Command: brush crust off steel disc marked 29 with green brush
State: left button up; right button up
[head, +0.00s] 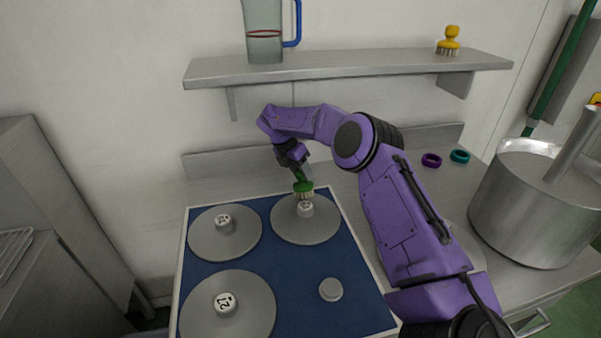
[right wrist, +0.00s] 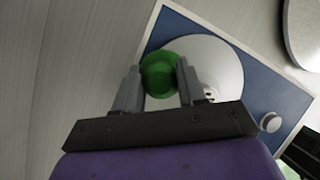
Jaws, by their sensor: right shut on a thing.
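My right gripper (head: 299,172) is shut on the green brush (head: 304,187), bristles down, at the back right steel disc (head: 318,230). The bristles are at the disc's far side, just behind its knob; I cannot tell whether they touch. In the right wrist view the round green brush (right wrist: 159,78) sits between the two fingers, with the pale disc (right wrist: 215,62) behind it. Two more steel discs lie at back left (head: 200,240) and front left (head: 245,318). Their knob marks are small; I cannot surely read 29 on any. No crust shows clearly. My left gripper is out of view.
The discs lie on a blue mat (head: 290,275), with a small grey knob (head: 331,290) at front right. A steel pot (head: 525,215) stands right, near purple (head: 431,160) and teal rings (head: 460,156). The shelf (head: 350,69) above holds a jug (head: 264,45) and a yellow brush (head: 449,40).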

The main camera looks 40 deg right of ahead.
jog(key=r+p, duration=0.1)
jog(key=r, duration=0.1)
jog(key=w+r+p, duration=0.1)
jog(key=r+p, duration=0.1)
jog(key=r, duration=0.1)
jog(key=shift+w+d+r, duration=0.1)
jog(key=shift+w+r, duration=0.05)
jog(key=shift+r, duration=0.2)
